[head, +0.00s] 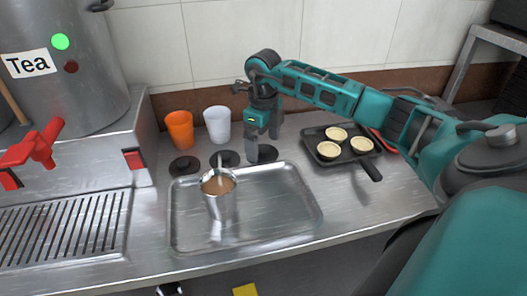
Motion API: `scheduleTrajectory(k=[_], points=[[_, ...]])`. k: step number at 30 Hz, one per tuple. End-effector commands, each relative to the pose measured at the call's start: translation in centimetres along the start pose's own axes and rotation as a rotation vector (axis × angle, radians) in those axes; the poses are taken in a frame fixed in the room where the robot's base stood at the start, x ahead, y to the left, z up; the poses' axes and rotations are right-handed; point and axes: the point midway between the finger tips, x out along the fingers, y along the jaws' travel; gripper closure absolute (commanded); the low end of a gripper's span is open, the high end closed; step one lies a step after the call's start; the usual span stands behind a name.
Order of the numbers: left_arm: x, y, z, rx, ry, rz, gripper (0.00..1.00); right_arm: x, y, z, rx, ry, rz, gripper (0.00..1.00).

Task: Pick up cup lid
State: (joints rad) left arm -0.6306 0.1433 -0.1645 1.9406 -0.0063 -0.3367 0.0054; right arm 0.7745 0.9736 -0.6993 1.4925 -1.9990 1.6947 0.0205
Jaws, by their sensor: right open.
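Three dark round cup lids lie on the steel counter in front of the cups: a left lid (185,166), a middle lid (229,158) and a right lid (267,154). My right gripper (264,142) points down at the right lid, with its fingers apart and nothing held between them. One finger covers part of that lid, and I cannot tell whether it touches. An orange cup (179,130) and a white cup (218,124) stand behind the lids. A metal cup (220,202) with brown contents and a utensil stands on the tray. My left gripper is not in view.
A shallow metal tray (290,222) fills the front middle of the counter. A dark pan (317,136) with several pale round pieces is at right, its handle toward the front. A tea urn (95,90) and a red tap (42,146) are at left.

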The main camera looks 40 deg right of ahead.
Motion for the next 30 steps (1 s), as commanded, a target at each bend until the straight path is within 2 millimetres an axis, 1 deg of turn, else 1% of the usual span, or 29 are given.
scheduleTrajectory(k=[1, 4, 12, 26, 27, 30], points=[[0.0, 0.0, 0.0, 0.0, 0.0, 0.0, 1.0, 0.8, 0.0, 0.0, 0.002, 0.002, 0.001, 0.0], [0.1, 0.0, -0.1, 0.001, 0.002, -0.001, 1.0, 1.6, 0.0, 0.0, 0.002, 0.0, 0.0, 0.0], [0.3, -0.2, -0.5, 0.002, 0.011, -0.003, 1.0, 1.8, 0.0, 0.0, 0.001, -0.001, -0.001, 0.01], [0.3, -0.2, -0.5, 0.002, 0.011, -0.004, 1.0, 1.7, -0.1, 0.0, 0.001, -0.001, -0.001, 0.45], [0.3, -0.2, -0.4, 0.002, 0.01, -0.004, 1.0, 1.7, -0.1, 0.0, 0.001, -0.001, -0.001, 0.47], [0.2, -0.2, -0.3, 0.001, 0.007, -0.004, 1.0, 1.7, -0.1, 0.0, 0.001, -0.001, -0.001, 0.47]])
